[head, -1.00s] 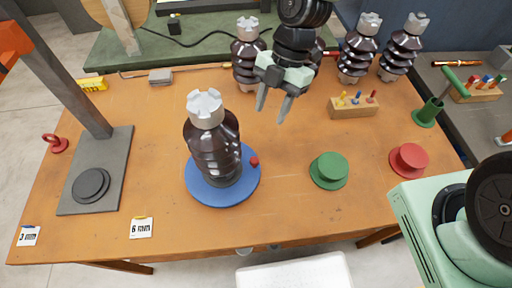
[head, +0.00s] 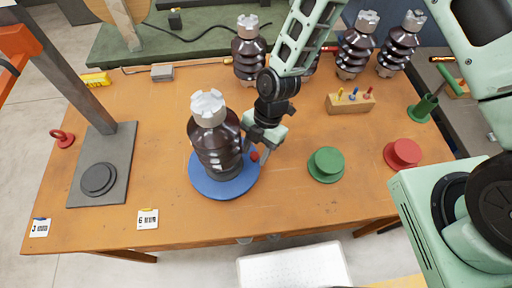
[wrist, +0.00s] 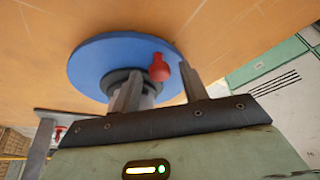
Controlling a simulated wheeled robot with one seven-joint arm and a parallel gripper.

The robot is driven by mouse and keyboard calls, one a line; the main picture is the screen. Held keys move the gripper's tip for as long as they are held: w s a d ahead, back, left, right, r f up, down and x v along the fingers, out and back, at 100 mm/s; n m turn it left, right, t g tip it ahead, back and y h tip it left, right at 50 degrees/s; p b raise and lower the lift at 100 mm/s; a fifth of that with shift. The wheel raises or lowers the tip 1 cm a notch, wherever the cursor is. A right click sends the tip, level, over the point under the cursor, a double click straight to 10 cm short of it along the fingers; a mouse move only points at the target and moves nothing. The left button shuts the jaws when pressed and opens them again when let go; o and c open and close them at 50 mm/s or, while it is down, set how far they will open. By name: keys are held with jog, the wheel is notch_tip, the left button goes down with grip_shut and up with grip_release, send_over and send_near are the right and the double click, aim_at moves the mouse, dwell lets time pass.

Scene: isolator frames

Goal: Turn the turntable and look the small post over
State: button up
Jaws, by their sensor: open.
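The small post (head: 215,140), a brown ribbed insulator with a pale notched cap, stands upright on the blue turntable (head: 198,186). A red knob (head: 255,156) sits at the turntable's right edge. My gripper (head: 257,151) is open, pointing down beside the post at the knob. In the wrist view the red knob (wrist: 159,69) shows between the two fingers of my gripper (wrist: 160,73), against the blue disc (wrist: 95,62). I cannot tell whether a finger touches it. The post's foot is partly hidden behind the left finger there.
A green spool (head: 326,164) and a red spool (head: 402,153) stand to the right. Several more insulators (head: 357,45) stand at the back, near a wooden peg block (head: 350,102). A grey stand plate (head: 105,150) is at left. The front table strip is mostly clear.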

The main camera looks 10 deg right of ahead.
grip_shut()
jog(key=shift+w, duration=0.15)
